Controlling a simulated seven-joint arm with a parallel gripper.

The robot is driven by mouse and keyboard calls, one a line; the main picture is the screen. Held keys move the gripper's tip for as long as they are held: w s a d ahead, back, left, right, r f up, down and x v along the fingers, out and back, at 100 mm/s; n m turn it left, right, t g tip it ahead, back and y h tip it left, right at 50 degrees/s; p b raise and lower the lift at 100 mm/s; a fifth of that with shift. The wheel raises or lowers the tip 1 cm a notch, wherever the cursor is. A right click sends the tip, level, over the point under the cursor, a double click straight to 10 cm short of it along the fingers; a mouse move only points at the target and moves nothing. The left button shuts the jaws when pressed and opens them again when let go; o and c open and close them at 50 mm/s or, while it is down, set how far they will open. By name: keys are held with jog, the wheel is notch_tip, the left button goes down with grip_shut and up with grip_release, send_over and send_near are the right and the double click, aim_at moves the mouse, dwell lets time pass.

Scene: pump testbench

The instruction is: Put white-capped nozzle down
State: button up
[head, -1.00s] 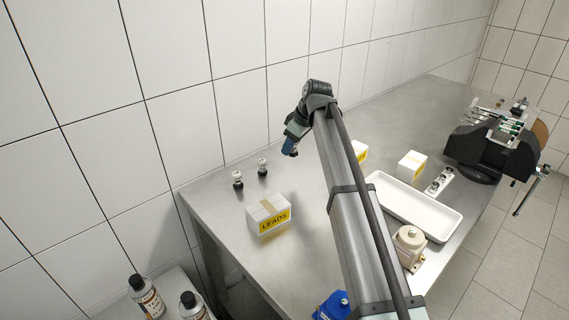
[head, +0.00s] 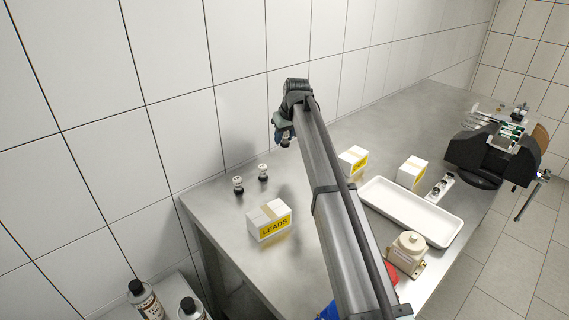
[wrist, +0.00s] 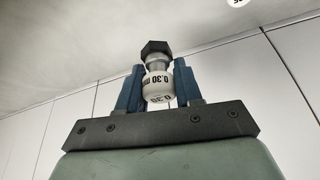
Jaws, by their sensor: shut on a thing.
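My gripper (wrist: 158,88) is shut on a nozzle (wrist: 158,84) with a white band marked "0.30" and a dark hex end. The blue fingers grip its white part from both sides. In the head view my gripper (head: 283,138) is held up above the back part of the bench (head: 330,240), near the wall. Two similar nozzles with white caps and black bases stand upright on the bench to its left, one nearer (head: 238,185) and one farther back (head: 263,172).
A "LEADS" box (head: 269,221) stands in front of the two nozzles. Two more boxes (head: 353,160) (head: 412,171), a white tray (head: 410,212), a beige device (head: 407,254) and a power strip (head: 440,186) lie right of my arm. Bench between the nozzles and my arm is clear.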

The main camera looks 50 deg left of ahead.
aim_at(282, 165)
notch_tip(282, 165, down, 9)
dwell(0.5)
jog(key=shift+f, duration=0.2)
jog(key=o, duration=1)
jog(key=shift+o, duration=0.2)
jog(key=v, duration=1.2)
jog(key=shift+r, duration=0.2)
jog(key=shift+w, duration=0.1)
